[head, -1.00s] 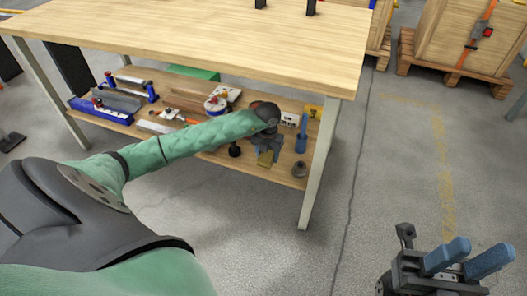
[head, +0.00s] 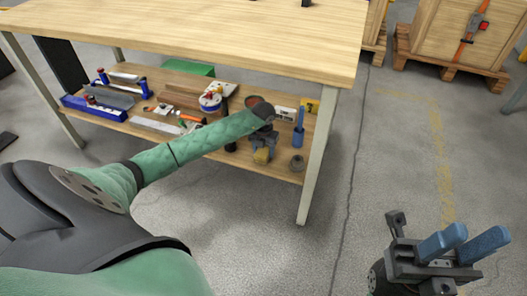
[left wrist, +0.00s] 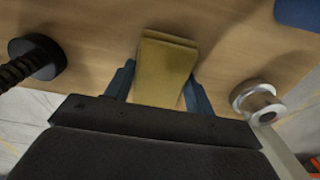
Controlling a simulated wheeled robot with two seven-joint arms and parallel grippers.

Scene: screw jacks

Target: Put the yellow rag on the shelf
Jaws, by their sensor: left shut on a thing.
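The yellow rag (head: 261,156) is a small folded piece at the front right of the workbench's lower wooden shelf (head: 228,157). In the left wrist view the rag (left wrist: 166,66) lies between the blue fingers of my left gripper (left wrist: 158,85), with the shelf boards behind it. My left gripper (head: 262,146) is shut on the rag. I cannot tell whether the rag touches the shelf. My right gripper (head: 486,231) has its blue fingers apart and is empty, over the floor at the lower right.
A black screw jack (left wrist: 36,58) stands left of the rag, and a grey metal cylinder (left wrist: 258,102) right of it. A blue upright tool (head: 299,138) is behind. The table leg (head: 319,155) and tabletop (head: 200,35) bound the space.

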